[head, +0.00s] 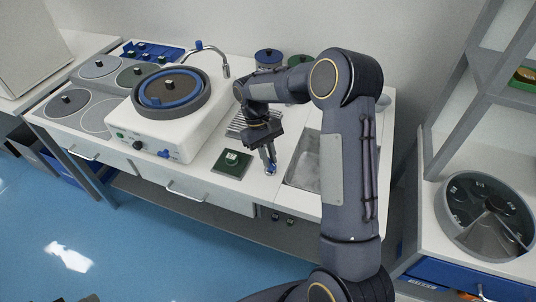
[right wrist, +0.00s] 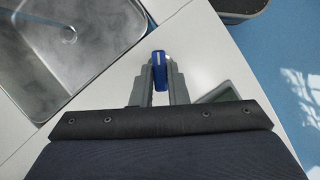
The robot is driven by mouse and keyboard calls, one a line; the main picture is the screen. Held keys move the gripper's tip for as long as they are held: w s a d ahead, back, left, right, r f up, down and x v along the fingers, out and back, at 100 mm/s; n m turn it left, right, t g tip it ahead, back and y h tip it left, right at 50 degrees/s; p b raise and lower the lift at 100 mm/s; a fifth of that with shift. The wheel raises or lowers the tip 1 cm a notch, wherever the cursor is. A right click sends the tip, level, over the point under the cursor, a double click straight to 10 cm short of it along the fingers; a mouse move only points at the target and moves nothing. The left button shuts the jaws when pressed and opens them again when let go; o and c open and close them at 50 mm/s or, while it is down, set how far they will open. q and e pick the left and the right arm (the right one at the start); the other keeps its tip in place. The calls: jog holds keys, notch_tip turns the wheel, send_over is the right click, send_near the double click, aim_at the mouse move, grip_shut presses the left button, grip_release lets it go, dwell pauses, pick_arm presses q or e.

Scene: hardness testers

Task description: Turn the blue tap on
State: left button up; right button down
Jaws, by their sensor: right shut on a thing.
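The blue tap (right wrist: 159,72) shows in the right wrist view as a small blue handle with a pale mark, standing on the white bench top beside the sink. My right gripper (right wrist: 158,88) has a finger on each side of it and is shut on it. In the head view my right gripper (head: 268,158) points down at the bench between the sink and a dark green block. There the tap (head: 271,170) is mostly hidden by the fingers. My left gripper is not in view.
A metal sink (head: 304,168) lies right of the gripper, partly behind my right arm. A white polishing machine (head: 160,125) with a curved spout (head: 222,58) stands further left.

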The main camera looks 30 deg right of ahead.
jog(key=m, duration=0.2)
jog(key=m+y, duration=0.1)
jog(key=m+y+p, duration=0.1)
jog(key=m, duration=0.1)
jog(key=shift+d+r+m, duration=0.1)
jog(key=shift+d+m, duration=0.15)
jog(key=shift+m, duration=0.05)
jog(key=m+t+y, duration=0.1)
jog(key=m, duration=0.2)
jog(key=m+y, duration=0.1)
jog(key=m, duration=0.1)
jog(key=shift+s+d+m+t, duration=0.15)
jog(key=shift+d+m+t, duration=0.05)
jog(key=shift+m+t, duration=0.2)
jog(key=c, duration=1.4)
grip_release()
jog(key=shift+c, duration=0.2)
